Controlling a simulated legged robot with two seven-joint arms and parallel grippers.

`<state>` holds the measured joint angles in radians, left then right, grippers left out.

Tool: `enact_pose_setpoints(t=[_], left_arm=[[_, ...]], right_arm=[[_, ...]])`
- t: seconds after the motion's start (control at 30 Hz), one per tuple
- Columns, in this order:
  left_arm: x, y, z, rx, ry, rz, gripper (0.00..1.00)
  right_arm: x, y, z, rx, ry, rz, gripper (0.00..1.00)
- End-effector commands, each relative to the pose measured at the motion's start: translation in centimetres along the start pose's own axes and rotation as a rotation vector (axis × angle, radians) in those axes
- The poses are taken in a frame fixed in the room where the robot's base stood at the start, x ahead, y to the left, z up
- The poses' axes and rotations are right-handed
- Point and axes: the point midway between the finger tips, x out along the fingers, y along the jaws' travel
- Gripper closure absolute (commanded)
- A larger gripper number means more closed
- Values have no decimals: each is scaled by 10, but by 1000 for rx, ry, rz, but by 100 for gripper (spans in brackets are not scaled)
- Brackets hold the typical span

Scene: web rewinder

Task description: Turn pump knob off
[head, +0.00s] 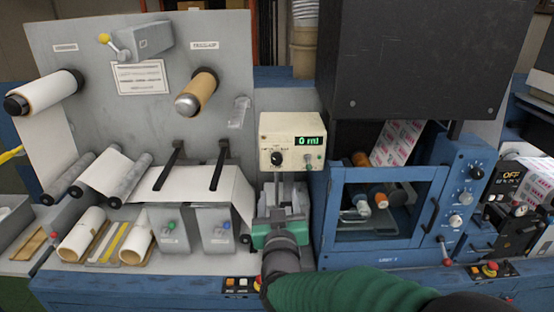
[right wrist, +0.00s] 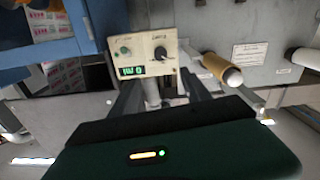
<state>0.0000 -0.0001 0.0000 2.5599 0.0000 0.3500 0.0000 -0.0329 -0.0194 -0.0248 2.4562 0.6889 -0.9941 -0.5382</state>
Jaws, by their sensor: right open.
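The cream pump box (head: 292,150) stands at the middle of the machine in the head view. Its black knob (head: 277,159) is on the left of its face, below and left of a green display reading about 0 ml. In the right wrist view the box is upside down, with the knob (right wrist: 161,53) at its upper right. My right gripper (head: 283,192) is open and empty, below and in front of the box, pointing toward it. It appears apart from the knob. My left gripper is not in view.
A blue cabinet (head: 328,218) with a window stands close on the right. A red button (head: 257,283) is on the front edge. Rollers (head: 197,92) stick out from the grey panel.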

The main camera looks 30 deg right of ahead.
Motion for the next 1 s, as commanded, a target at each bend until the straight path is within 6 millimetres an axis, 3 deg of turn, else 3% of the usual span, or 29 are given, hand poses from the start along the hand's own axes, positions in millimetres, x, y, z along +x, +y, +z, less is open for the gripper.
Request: enact_pose_setpoints(t=[0.6, 0.8, 1.0], left_arm=[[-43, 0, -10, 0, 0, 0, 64], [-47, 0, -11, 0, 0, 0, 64], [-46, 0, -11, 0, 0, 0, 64]], right_arm=[[142, 0, -1, 1, -3, -2, 45], [162, -1, 1, 1, -2, -4, 45], [163, -1, 2, 1, -2, -5, 45]])
